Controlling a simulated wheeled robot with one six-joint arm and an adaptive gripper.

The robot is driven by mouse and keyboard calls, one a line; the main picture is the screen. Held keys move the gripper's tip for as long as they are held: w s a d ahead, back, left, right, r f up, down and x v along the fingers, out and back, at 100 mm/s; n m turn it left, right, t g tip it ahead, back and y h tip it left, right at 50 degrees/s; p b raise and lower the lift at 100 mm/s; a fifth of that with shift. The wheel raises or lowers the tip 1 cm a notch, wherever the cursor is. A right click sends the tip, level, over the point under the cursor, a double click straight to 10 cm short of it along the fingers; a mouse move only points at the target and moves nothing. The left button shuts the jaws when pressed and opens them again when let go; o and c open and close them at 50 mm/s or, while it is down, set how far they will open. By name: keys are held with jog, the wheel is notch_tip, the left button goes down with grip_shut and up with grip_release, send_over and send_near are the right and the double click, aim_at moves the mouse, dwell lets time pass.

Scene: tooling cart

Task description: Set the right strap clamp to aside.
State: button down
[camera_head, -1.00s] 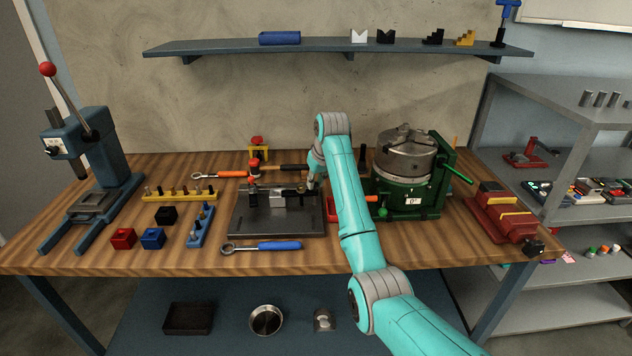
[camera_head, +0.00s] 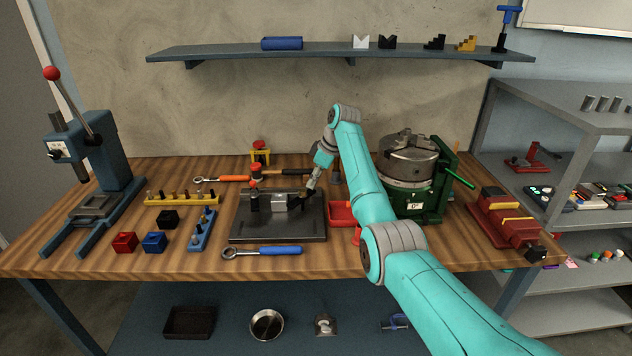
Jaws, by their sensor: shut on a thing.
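My gripper (camera_head: 302,200) is at the right end of the dark fixture plate (camera_head: 278,238), tilted down to the left, its dark fingers low beside the silver block (camera_head: 279,204). It is shut on the right strap clamp, which is small here and mostly lost among the dark fingers; whether it touches the plate cannot be told. The left strap clamp (camera_head: 254,202), dark with an upright post, stands on the plate left of the block. A red-topped tool stands just behind it.
A red tray (camera_head: 341,213) lies right of the plate, partly behind my teal arm. The green rotary table with its grey chuck (camera_head: 408,158) stands further right. A blue-handled wrench (camera_head: 265,251) lies in front of the plate. Bare wood shows at the front edge.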

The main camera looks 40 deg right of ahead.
jog(key=shift+w+a+n+g+y, duration=0.1)
jog(key=shift+w+n+g+y, duration=0.15)
jog(key=shift+n, duration=0.45)
jog(key=shift+w+a+n+g+y, duration=0.15)
jog(key=shift+w+n, duration=0.15)
jog(key=shift+n, duration=0.4)
jog(key=shift+w+n, duration=0.15)
jog(key=shift+n, duration=0.35)
jog(key=c, duration=1)
grip_release()
jog(key=v, duration=1.2)
jog(key=shift+w+d, duration=0.1)
jog(key=shift+w, duration=0.1)
jog(key=shift+c, duration=0.2)
